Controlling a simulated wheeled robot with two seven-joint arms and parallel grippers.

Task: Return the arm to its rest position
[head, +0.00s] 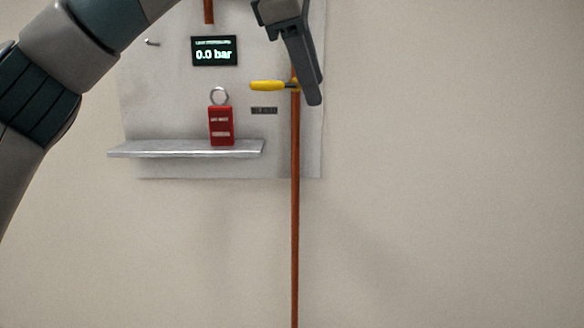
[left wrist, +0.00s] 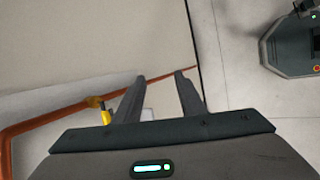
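My left arm comes in from the upper left, and its gripper (head: 312,96) hangs fingers down in front of the panel's right edge. In the left wrist view its two fingers (left wrist: 163,74) are apart with nothing held between them. A copper tube (head: 295,220) runs down the wall; its upper part is hidden behind the gripper. A yellow valve handle (head: 267,86) lies horizontal, just left of the fingertips in the head view. The tube (left wrist: 45,119) and handle (left wrist: 96,102) also show in the left wrist view, beside the left finger. My right gripper is not in view.
A grey panel (head: 160,100) carries a display (head: 214,51) reading 0.0 bar and a small hook (head: 152,42). A red tag with a ring (head: 221,127) stands on a shelf (head: 185,149). The wall right of the tube is clear.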

